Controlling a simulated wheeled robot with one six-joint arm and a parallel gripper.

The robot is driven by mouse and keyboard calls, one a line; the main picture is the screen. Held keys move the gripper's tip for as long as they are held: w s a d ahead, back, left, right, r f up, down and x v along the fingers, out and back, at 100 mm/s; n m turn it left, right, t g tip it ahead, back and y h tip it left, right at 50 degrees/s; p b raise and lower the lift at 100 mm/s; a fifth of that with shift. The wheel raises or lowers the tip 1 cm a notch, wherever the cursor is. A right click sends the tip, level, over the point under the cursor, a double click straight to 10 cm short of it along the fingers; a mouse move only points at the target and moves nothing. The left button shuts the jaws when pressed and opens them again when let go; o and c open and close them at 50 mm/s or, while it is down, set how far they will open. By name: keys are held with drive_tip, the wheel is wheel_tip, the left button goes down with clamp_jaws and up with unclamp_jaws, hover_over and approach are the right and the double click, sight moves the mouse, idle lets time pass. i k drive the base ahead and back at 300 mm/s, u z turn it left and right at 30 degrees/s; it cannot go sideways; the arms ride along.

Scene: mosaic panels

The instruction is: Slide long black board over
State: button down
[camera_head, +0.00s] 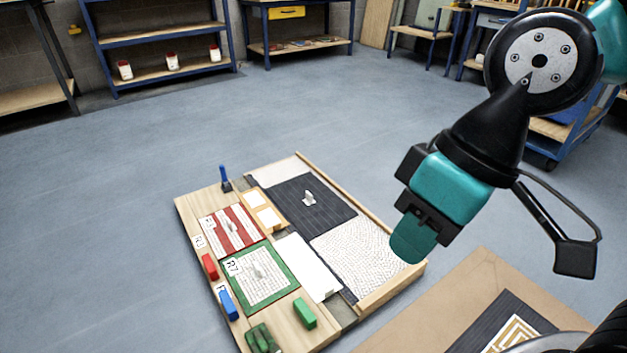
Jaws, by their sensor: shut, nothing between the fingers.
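The long black board (295,205) lies flat in the wooden panel frame (187,215), towards its far right side. It has thin pale lines and a small white knob (309,198) on top. A narrow dark strip also shows between the white panel and the speckled panel; I cannot tell whether it belongs to the same board. My gripper (408,245) is shut and empty. It points down in front of the right edge of the frame in the picture, to the right of the board and apart from its knob. Its fingertips overlap the speckled panel's corner in the view.
A wooden surface (450,285) with a gold-patterned dark panel lies lower right.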

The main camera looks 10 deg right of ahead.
sight(312, 206)
drive_tip(key=z, duration=1.7)
drive_tip(key=i, duration=3.9)
drive_tip(key=u, duration=2.7)
drive_tip(key=i, duration=0.95)
drive_tip(key=u, duration=2.45)
